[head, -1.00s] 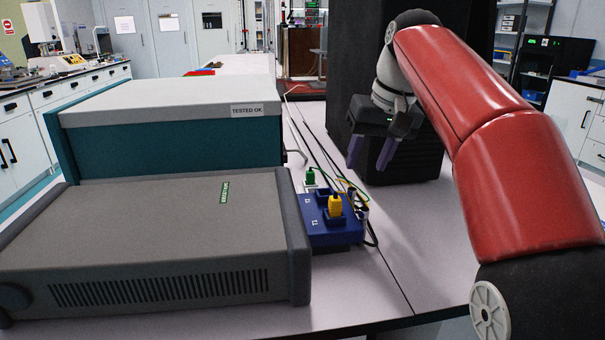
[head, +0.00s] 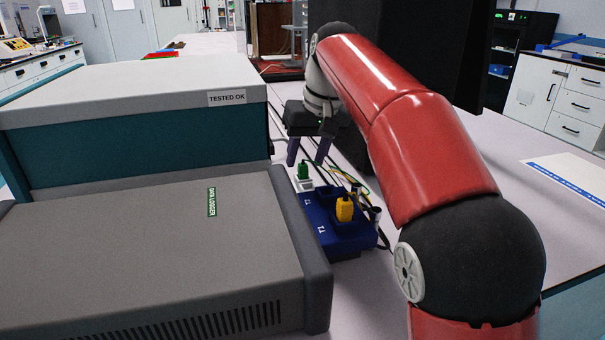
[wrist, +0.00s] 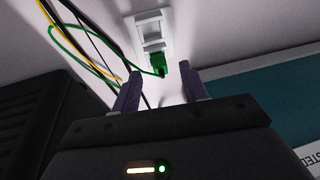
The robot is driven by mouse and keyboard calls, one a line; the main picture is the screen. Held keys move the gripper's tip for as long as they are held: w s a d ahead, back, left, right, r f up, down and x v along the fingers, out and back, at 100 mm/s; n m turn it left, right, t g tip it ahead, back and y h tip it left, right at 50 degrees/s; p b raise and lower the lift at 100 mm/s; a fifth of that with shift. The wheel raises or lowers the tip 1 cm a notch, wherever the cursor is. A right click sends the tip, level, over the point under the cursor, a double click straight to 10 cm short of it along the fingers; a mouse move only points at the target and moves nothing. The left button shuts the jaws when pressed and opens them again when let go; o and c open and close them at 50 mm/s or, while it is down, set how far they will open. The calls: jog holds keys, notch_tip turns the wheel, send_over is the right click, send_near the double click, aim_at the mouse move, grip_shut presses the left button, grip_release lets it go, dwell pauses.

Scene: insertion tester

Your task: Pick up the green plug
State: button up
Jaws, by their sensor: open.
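The green plug (head: 303,171) stands in a small white holder (head: 304,185) at the far end of the blue block. In the wrist view the green plug (wrist: 158,64) sits at the lower end of the white holder (wrist: 150,33), with a green cable leading off to the left. My gripper (head: 307,164) is open and empty, pointing down behind the plug in the head view. In the wrist view its two purple fingers (wrist: 163,80) are apart, one on each side of the plug's line. I cannot tell the exact gap between fingertips and plug.
A blue block (head: 318,232) with a yellow plug (head: 344,209) stands close by. A grey data logger (head: 140,250) and a teal box (head: 140,140) fill the left. Loose cables (head: 345,172) run beside the plug. A black cabinet stands behind my arm.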

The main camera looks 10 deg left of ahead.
aim_at(305, 165)
jog(key=shift+x, duration=0.9)
jog(key=shift+c, duration=0.3)
grip_shut()
jog(key=shift+r, duration=0.1)
notch_tip(305, 165, up, 10)
jog(key=shift+p, duration=0.3)
